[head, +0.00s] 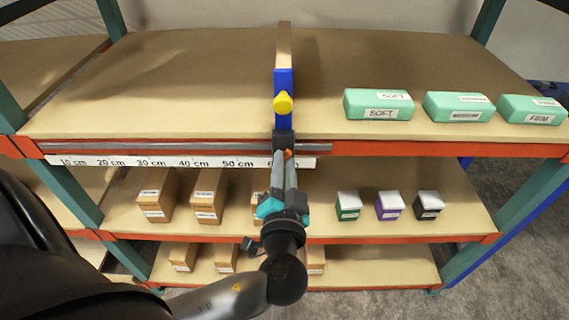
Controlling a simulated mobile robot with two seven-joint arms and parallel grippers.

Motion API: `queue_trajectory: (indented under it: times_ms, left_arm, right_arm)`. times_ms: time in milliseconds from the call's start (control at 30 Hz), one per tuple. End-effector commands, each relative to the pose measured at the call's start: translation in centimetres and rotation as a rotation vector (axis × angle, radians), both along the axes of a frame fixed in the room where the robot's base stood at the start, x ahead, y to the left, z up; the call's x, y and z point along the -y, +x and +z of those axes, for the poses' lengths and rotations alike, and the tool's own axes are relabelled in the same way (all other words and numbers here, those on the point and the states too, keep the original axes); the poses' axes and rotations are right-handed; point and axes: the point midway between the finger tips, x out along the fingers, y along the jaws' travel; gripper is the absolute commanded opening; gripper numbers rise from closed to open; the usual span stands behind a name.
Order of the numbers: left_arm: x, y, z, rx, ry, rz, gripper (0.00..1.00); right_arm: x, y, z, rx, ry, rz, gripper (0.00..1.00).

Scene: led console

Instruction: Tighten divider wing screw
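The yellow wing screw (283,103) sits on the front of a blue divider bracket (284,78) on the top shelf. The divider's wooden panel (284,42) runs back from it. My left gripper (284,146) reaches up from below, its tips in front of the shelf's front edge and just below the screw, apart from it in the picture. Its fingers lie close together near a dark block under the bracket; whether they are shut or hold anything is unclear. My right gripper is not in view.
A ruler strip (150,162) and a grey rail (190,147) run along the top shelf's front edge. Green boxes (378,104) stand to the right. Cardboard boxes (209,196) and small coloured boxes (389,207) stand on the middle shelf. The top shelf left of the divider is clear.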

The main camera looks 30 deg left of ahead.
Motion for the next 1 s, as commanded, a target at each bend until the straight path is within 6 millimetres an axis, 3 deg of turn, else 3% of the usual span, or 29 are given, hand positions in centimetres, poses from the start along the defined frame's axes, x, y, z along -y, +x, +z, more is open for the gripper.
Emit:
queue_trajectory:
  times_ms: [167, 700, 1000]
  left_arm:
    - [0.0, 0.0, 0.0, 0.000, 0.000, 0.000, 0.00]
    - [0.0, 0.0, 0.0, -0.005, 0.009, 0.000, 0.00]
    - [0.0, 0.1, 0.1, -0.071, 0.115, 0.002, 0.00]
  right_arm:
    - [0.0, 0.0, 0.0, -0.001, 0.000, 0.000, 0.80]
    - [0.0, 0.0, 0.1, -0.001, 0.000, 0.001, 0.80]
    - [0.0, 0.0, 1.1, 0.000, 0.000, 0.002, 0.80]
